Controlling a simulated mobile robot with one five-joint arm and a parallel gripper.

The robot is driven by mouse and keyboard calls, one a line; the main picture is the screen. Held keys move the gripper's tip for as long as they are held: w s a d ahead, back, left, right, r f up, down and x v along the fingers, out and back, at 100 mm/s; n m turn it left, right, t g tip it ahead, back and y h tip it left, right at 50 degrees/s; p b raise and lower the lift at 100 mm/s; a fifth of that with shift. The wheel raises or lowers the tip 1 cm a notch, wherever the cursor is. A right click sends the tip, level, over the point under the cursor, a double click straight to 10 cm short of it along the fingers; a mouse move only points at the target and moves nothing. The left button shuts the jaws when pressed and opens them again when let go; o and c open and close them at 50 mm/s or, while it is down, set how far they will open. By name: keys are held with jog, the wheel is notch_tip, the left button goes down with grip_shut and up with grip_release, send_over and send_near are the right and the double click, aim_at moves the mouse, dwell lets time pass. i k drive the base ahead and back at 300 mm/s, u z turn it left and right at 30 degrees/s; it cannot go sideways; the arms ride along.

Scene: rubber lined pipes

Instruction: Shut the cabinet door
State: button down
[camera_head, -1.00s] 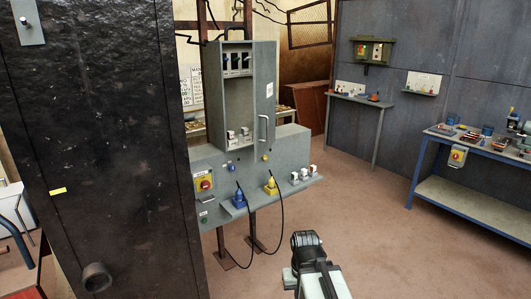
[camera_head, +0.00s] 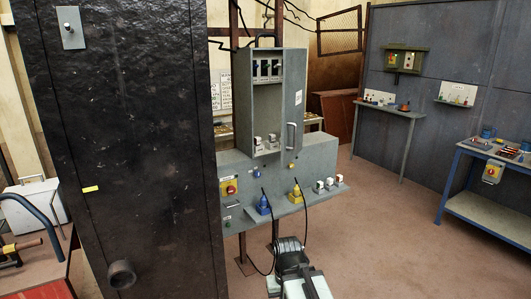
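The grey electrical cabinet (camera_head: 268,104) stands a little right of centre, mounted above a grey panel box. Its door (camera_head: 293,110) is swung open to the right, with a pale vertical handle (camera_head: 291,136) on it. The open front shows dark switches in the upper part and pale blocks at the bottom. My arm (camera_head: 290,262) reaches up from the bottom edge, in front of and below the cabinet, apart from the door. The gripper's fingers cannot be made out.
A large black panel (camera_head: 130,150) fills the left side close by. Blue and yellow plugs (camera_head: 297,194) with hanging cables stand on the ledge below the cabinet. A blue workbench (camera_head: 490,205) is at the right. Reddish floor (camera_head: 385,230) is free between them.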

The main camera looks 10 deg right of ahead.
aim_at(294, 61)
jog(key=u, duration=0.55)
jog(key=i, duration=0.95)
jog(key=u, duration=0.25)
